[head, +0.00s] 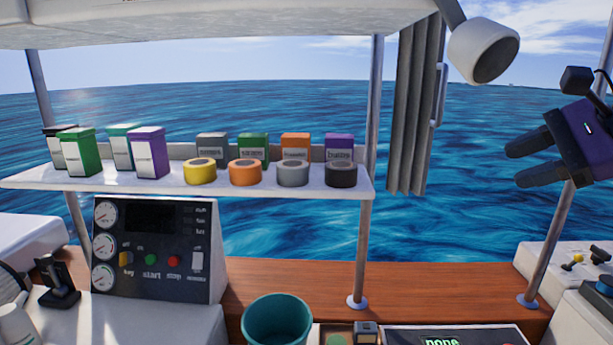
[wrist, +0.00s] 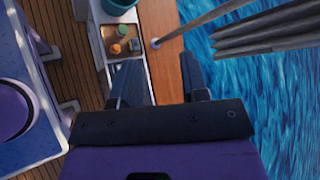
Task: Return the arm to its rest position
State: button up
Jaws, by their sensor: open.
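My gripper (head: 528,162) is raised at the right of the head view, in front of the sea and the right post. Its two dark fingers point left and stand apart, with nothing between them. In the wrist view my gripper (wrist: 165,90) shows its two fingers spread and empty over the edge of the wooden deck. It touches nothing that I can see.
A white shelf (head: 110,184) holds several boxes and tape rolls. Below it stand a control panel (head: 155,248) and a teal bucket (head: 277,320). A grey curtain (head: 412,110) and a white lamp (head: 483,50) hang left of my gripper. A tray (wrist: 122,42) shows in the wrist view.

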jog(key=s+f+n+g+h, duration=0.1)
jog(key=s+f+n+h, duration=0.2)
jog(key=n, duration=0.5)
jog(key=s+f+n+h, duration=0.3)
jog(key=s+n+h, duration=0.2)
jog(key=s+n, duration=0.3)
jog(key=shift+a+f+g+h, duration=0.25)
jog(key=shift+g+h, duration=0.15)
jog(key=shift+s, duration=0.1)
dwell(0.6)
